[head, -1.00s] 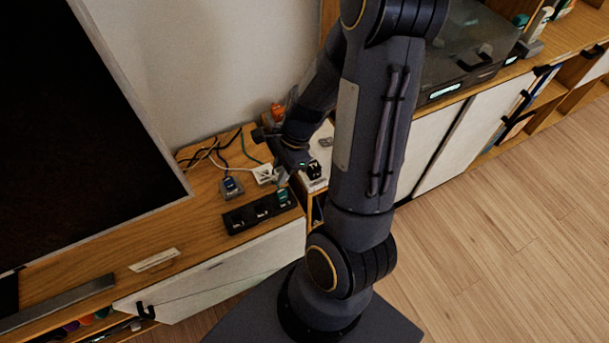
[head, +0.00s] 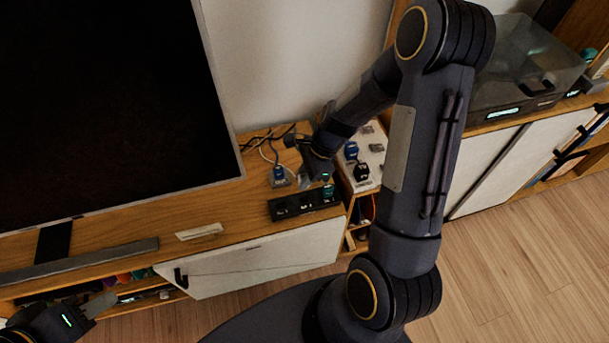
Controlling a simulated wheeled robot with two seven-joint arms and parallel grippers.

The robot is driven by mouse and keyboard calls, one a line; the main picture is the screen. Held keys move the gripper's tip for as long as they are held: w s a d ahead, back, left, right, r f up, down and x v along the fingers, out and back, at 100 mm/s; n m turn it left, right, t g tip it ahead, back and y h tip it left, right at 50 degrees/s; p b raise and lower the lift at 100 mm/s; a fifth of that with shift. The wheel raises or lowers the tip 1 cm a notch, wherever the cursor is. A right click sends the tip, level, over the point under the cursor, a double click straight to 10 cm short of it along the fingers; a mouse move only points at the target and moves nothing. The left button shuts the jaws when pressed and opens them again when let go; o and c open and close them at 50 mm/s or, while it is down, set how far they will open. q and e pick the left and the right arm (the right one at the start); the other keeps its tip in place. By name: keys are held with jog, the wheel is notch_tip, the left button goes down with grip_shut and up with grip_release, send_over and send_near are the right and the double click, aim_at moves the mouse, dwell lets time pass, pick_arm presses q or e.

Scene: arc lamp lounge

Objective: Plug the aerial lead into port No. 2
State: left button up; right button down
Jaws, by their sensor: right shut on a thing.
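A black port strip (head: 282,209) with several sockets lies near the front edge of the wooden cabinet top. A teal plug (head: 328,191) is at the strip's right end; I cannot tell how deep it sits. My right gripper (head: 324,181) is just above the teal plug and shut on it, hiding its upper part. I cannot read the port numbers or tell which lead is the aerial one. A blue plug (head: 279,173) stands in a grey block behind the strip. My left gripper (head: 98,305) is at the lower left, far from the strip, and its finger gap is unclear.
A large dark television (head: 100,110) fills the left. A white panel (head: 372,140) right of the gripper carries another blue plug (head: 351,150) and a black plug (head: 361,171). Thin cables (head: 262,140) run behind the strip. A pale label plate (head: 200,231) lies near the front edge.

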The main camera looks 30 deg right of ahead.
jog(key=shift+f+b, duration=1.65)
jog(key=shift+f, duration=0.9)
jog(key=shift+f+b, duration=1)
jog(key=shift+f, duration=0.6)
jog(key=c, duration=1.2)
grip_release()
jog(key=shift+r, duration=0.15)
jog(key=p+v, duration=0.2)
jog(key=v, duration=0.5)
jog(key=shift+r, duration=0.25)
jog(key=shift+d, duration=0.15)
